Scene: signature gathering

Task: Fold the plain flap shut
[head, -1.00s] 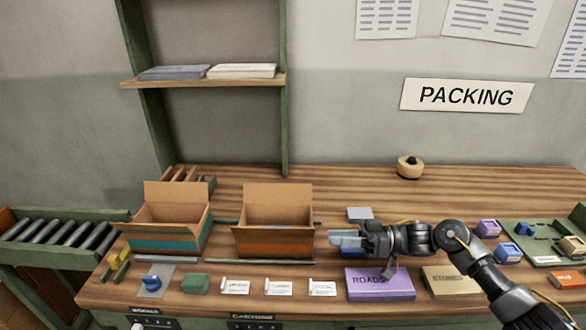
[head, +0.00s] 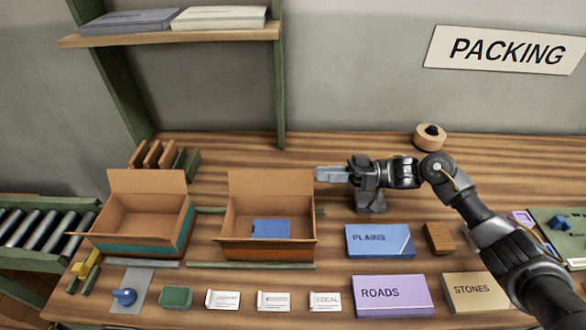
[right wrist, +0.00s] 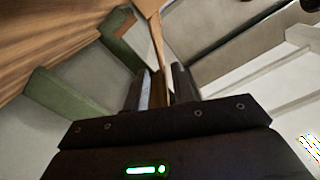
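The orange-striped carton (head: 266,249) stands open in the middle of the bench with a blue book (head: 271,229) inside. Its back flap (head: 270,183) stands up; no lettering shows on it. The teal-striped carton (head: 142,245) to its left is also open, its back flap (head: 148,182) raised. My right gripper (head: 322,174) points left beside the upper right corner of the orange-striped carton. In the right wrist view its fingers (right wrist: 162,88) are apart, with a brown strip visible between and beyond them; I cannot tell whether they touch it. My left gripper is not in view.
A blue PLAINS book (head: 380,240), a purple ROADS book (head: 391,296) and a STONES book (head: 476,291) lie at the right. Several white cards (head: 274,301) lie in front. A tape roll (head: 430,136) sits at the back. A shelf (head: 170,37) overhangs the back left.

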